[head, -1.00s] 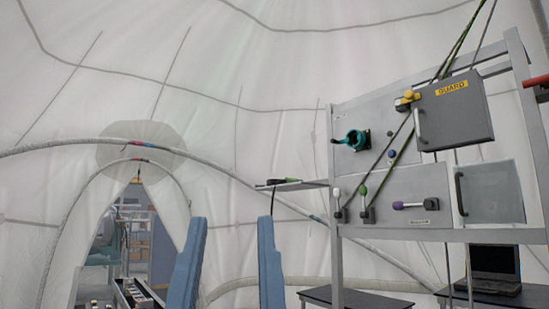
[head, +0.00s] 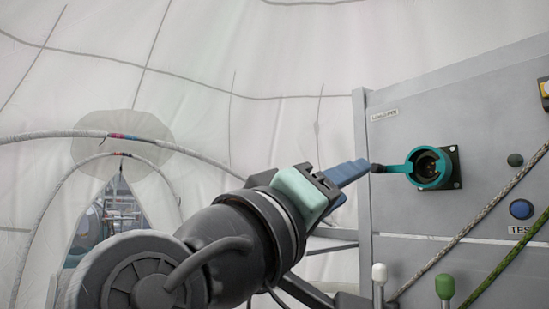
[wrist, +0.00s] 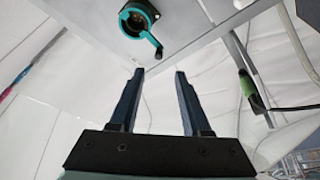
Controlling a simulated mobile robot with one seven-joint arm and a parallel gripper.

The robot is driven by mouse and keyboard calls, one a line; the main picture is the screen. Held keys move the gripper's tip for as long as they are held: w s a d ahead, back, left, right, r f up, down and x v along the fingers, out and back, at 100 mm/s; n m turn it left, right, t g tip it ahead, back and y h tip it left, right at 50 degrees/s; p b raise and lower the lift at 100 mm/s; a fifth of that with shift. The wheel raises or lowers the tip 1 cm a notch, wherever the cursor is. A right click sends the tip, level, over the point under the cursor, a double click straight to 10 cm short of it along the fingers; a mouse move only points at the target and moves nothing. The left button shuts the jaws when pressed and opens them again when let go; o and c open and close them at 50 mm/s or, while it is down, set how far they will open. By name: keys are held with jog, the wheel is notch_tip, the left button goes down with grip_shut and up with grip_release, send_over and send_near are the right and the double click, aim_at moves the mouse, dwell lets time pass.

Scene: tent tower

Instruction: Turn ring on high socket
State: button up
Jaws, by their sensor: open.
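The high socket (head: 431,166) sits on the upper grey panel, its pins facing out. A teal ring (head: 413,181) surrounds it, with a lever arm ending in a dark knob (head: 377,168) that points left in the head view. The ring also shows at the top of the wrist view (wrist: 127,24), with its dark knob (wrist: 158,52) just beyond my fingertips. My gripper (head: 366,172) is open, its blue fingers close to the knob. In the wrist view my gripper (wrist: 160,72) has empty space between its fingers. I cannot tell whether a finger touches the knob.
A blue button (head: 521,209) marked TEST is right of the socket. White-topped (head: 379,273) and green-topped (head: 445,287) levers stand below. Ropes (head: 490,210) run diagonally across the panel's right part. A green-handled item (wrist: 249,88) lies right of my fingers in the wrist view.

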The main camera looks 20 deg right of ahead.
aim_at(373, 169)
jog(key=p+x, duration=0.5)
jog(key=x, duration=0.4)
jog(key=shift+d+r, duration=0.1)
jog(key=shift+w+d+p, duration=0.2)
jog(key=shift+d+p, duration=0.1)
jog(key=shift+d, duration=0.05)
grip_shut()
